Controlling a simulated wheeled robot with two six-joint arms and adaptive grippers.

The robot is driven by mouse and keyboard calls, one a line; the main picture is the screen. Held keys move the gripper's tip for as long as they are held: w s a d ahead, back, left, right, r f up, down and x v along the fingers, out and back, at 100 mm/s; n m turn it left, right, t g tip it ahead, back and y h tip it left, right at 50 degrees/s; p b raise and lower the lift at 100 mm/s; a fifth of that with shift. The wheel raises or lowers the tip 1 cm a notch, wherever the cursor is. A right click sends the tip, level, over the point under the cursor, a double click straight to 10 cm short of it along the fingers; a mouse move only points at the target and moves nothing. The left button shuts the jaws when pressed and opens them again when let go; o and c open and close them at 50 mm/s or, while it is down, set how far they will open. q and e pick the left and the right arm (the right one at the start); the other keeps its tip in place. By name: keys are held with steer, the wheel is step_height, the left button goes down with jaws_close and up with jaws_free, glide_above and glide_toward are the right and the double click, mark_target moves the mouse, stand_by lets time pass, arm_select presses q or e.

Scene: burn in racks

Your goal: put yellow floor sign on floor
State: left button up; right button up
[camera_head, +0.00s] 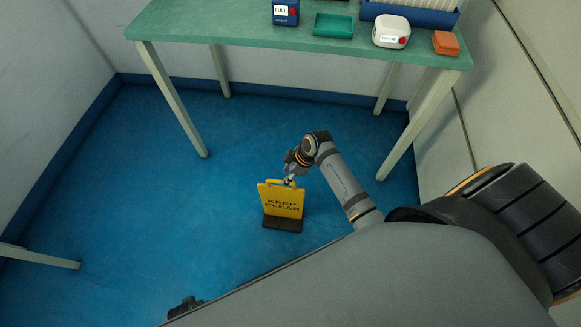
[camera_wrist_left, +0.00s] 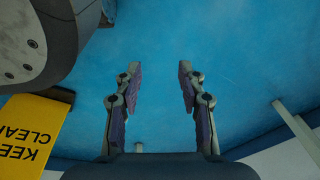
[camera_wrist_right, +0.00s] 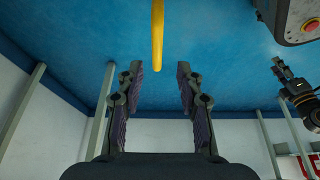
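The yellow floor sign (camera_head: 282,200), lettered KEEP CLEAR, appears to stand upright on a dark foot (camera_head: 282,225) on the blue floor. My right gripper (camera_head: 290,178) is at its top edge in the head view. In the right wrist view the right gripper (camera_wrist_right: 157,75) is open. A yellow bar of the sign (camera_wrist_right: 157,35) lines up with the gap, ahead of the fingertips, and is not clamped. My left gripper (camera_wrist_left: 160,70) is open and empty over the floor. The sign (camera_wrist_left: 30,130) shows partly at the left of the left wrist view.
A green table (camera_head: 225,38) stands behind, with a blue box (camera_head: 286,12), a green tray (camera_head: 333,25), a white case (camera_head: 391,32) and an orange box (camera_head: 446,43). Its legs frame open floor. Walls stand left and right. Floor left of the sign is clear.

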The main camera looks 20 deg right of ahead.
arm_select(q)
steer(key=shift+s+f, duration=0.25)
steer(key=shift+s, duration=0.6)
arm_select(e)
steer(key=v, duration=0.3)
steer(key=shift+s+d+r, duration=0.1)
steer(key=shift+r, duration=0.15)
steer(key=s+d+f+m+h, duration=0.1)
steer(key=s+d+f+m, duration=0.1)
steer(key=s+f, duration=0.6)
steer(key=s+d+f+m+h, duration=0.2)
steer(key=s+f+m, duration=0.3)
steer(key=s+f, duration=0.3)
steer(key=s+d+f+m+h, duration=0.1)
steer(key=s+d+f+m, duration=0.3)
steer(key=s+f, duration=0.4)
step_height(320, 180, down, 3)
steer(key=shift+s+d+f+g, duration=0.1)
steer(key=shift+s+d+g, duration=0.2)
steer(key=shift+g, duration=0.1)
